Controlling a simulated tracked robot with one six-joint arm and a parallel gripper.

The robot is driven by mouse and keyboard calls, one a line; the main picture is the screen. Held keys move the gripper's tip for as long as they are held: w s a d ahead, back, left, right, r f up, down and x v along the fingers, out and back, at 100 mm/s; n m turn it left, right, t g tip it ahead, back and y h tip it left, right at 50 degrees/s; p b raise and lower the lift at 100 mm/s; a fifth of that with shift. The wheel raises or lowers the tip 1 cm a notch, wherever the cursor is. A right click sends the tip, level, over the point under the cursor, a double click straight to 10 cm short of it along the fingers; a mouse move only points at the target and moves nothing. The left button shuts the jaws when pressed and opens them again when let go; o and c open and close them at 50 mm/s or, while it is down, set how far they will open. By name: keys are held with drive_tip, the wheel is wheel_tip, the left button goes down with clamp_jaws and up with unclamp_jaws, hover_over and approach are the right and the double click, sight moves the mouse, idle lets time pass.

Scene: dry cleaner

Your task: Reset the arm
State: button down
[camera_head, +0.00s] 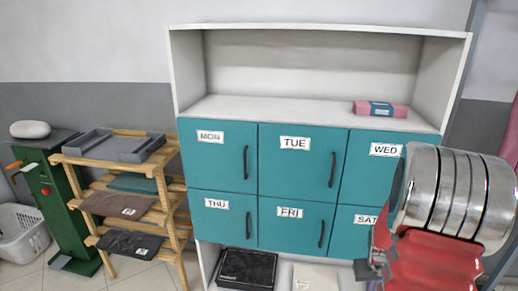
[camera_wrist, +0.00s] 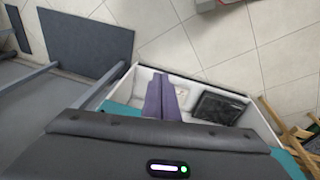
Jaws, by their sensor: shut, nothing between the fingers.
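My gripper (camera_wrist: 163,78) shows in the wrist view as two purple fingers side by side, shut with nothing between them. They lie across the view of the cabinet's open bottom shelf and hide part of it; I cannot tell the gap between them and the shelf. My red and silver arm (camera_head: 435,262) fills the lower right of the head view, in front of the cabinet's right side. It covers part of the WED and SAT doors. The fingers cannot be made out clearly in the head view.
A white cabinet (camera_head: 320,28) has shut teal doors with day labels. A pink rolled cloth (camera_head: 381,109) lies on its upper shelf. A black folded item (camera_head: 246,268) sits on the bottom shelf. A wooden rack (camera_head: 181,230) and white basket (camera_head: 22,235) stand left.

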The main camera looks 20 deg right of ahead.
drive_tip(key=s+a+r+n+t, duration=0.1)
drive_tip(key=a+r, duration=0.8)
drive_tip(key=a, duration=0.3)
drive_tip(key=s+a+r+n+t+y, duration=0.1)
drive_tip(key=s+a+r+n+t, duration=0.1)
drive_tip(key=a+r, duration=0.7)
drive_tip(key=s+a+r+n+t+y, duration=0.1)
drive_tip(key=a+r+n, duration=0.1)
drive_tip(key=a+r, duration=0.7)
drive_tip(key=shift+s+a+t, duration=0.15)
drive_tip(key=shift+a+t, duration=0.25)
drive_tip(key=shift+a, duration=3.1)
drive_tip(key=shift+r, duration=0.1)
